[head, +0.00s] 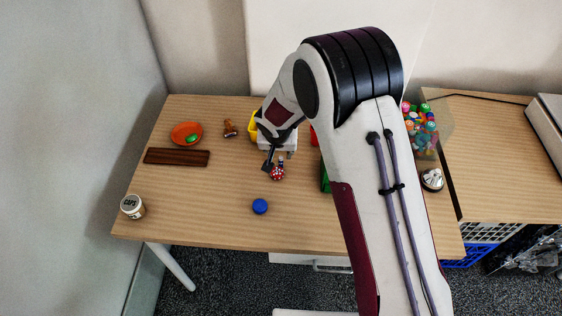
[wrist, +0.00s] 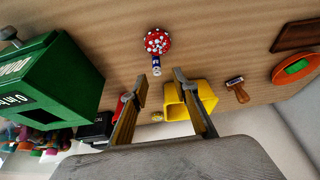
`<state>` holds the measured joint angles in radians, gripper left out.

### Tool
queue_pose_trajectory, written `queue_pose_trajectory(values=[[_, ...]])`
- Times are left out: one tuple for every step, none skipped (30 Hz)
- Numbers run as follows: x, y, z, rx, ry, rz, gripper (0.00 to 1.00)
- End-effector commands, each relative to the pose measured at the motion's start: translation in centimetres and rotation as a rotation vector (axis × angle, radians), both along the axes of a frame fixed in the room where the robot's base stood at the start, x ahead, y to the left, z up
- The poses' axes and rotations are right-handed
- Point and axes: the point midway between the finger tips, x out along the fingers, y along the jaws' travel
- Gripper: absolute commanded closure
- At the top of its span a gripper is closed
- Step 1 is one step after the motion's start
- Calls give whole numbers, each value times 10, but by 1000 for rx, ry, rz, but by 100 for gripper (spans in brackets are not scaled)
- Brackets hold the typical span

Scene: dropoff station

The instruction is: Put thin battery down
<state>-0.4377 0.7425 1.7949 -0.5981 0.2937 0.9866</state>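A small blue and white cylinder, which looks like the thin battery (wrist: 156,66), is on the table against or very close to a red, white-dotted round thing (wrist: 158,41). The dotted thing also shows in the head view (head: 277,174). My gripper (wrist: 160,75) is open, its two fingers well apart with nothing between them. The battery is just beyond the fingertips, in line with the gap. In the head view my gripper (head: 271,161) is low over the table beside the dotted thing. Whether the battery touches the dotted thing is unclear.
A green box (wrist: 50,88), a yellow container (wrist: 201,94) and a small wooden item (wrist: 237,90) are nearby. An orange dish (head: 178,131), dark board (head: 177,157), jar (head: 132,207) and blue round thing (head: 260,206) stand apart. The table's front left is mostly clear.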

Motion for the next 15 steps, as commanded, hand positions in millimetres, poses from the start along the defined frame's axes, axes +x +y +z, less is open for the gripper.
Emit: queue_pose_trajectory(values=[[0,-2,-7,-1,3,1,71],[0,-3,-10,-1,3,0,71],[1,-4,-14,-1,2,1,71],[1,-4,-17,-1,3,1,71],[1,-5,-21,-1,3,1,71],[3,-5,-24,-1,3,1,71],[4,-4,-26,-1,2,1,71],[5,-4,-28,0,2,1,71],[7,-4,-31,0,2,1,71],[7,-4,-33,0,2,1,71],[8,-4,-34,0,2,1,71],[9,-4,-36,1,1,0,71],[10,-4,-37,1,1,0,71],[10,-4,-37,1,1,0,71],[10,-4,-38,1,0,0,71]])
